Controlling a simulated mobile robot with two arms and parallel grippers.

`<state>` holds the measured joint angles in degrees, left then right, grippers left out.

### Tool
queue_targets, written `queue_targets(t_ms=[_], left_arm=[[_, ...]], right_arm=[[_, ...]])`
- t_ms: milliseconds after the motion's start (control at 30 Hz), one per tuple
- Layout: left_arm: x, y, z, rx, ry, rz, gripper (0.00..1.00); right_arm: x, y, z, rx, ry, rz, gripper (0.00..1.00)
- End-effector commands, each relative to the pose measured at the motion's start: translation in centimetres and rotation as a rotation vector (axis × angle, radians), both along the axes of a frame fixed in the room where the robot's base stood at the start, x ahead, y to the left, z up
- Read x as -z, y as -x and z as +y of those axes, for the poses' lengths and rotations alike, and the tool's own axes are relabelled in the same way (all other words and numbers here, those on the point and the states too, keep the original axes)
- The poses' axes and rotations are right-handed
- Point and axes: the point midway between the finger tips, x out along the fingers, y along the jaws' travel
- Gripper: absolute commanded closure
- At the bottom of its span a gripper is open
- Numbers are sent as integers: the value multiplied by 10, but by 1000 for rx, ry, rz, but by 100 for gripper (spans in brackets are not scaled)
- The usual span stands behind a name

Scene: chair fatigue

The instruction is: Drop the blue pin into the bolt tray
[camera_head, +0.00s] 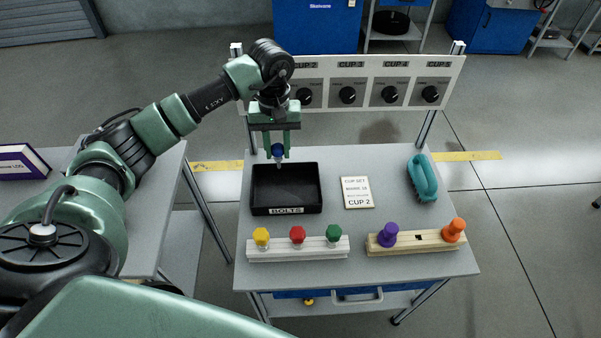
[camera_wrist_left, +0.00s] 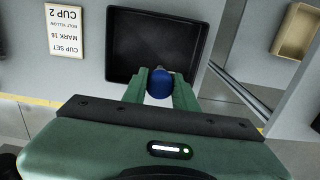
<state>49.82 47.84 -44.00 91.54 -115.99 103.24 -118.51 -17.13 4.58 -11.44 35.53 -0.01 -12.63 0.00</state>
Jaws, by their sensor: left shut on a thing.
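My left gripper (camera_head: 279,152) is shut on the blue pin (camera_head: 278,151) and points downward. The pin hangs at the back edge of the black bolt tray (camera_head: 287,211), which is labelled BOLTS and looks empty. In the left wrist view the blue pin (camera_wrist_left: 159,84) sits between the green fingers of the left gripper (camera_wrist_left: 160,85), overlapping the edge of the bolt tray (camera_wrist_left: 120,45). The exact height of the pin above the tray is hard to tell. My right gripper is not in view.
A white rack (camera_head: 297,252) holds yellow, red and green pins at the front. A wooden rack (camera_head: 418,243) holds purple and orange pins. A card (camera_head: 357,193) and a teal-handled brush (camera_head: 422,178) lie to the right. A panel of knobs (camera_head: 368,84) stands behind the table.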

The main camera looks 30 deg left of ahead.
Motion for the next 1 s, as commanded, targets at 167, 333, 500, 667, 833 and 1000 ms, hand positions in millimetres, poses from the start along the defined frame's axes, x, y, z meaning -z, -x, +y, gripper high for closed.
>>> queue_targets(t_ms=[167,333,500,667,833,1000], left_arm=[[9,0,0,0,0,0,100],[28,1,0,1,1,2,100],[49,1,-1,0,2,1,100],[59,1,0,0,0,0,100],[60,1,0,1,-1,-1,100],[59,1,0,1,-1,-1,55]], right_arm=[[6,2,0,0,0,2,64],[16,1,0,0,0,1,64],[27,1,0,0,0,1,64],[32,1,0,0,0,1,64],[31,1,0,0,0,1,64],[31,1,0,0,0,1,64]])
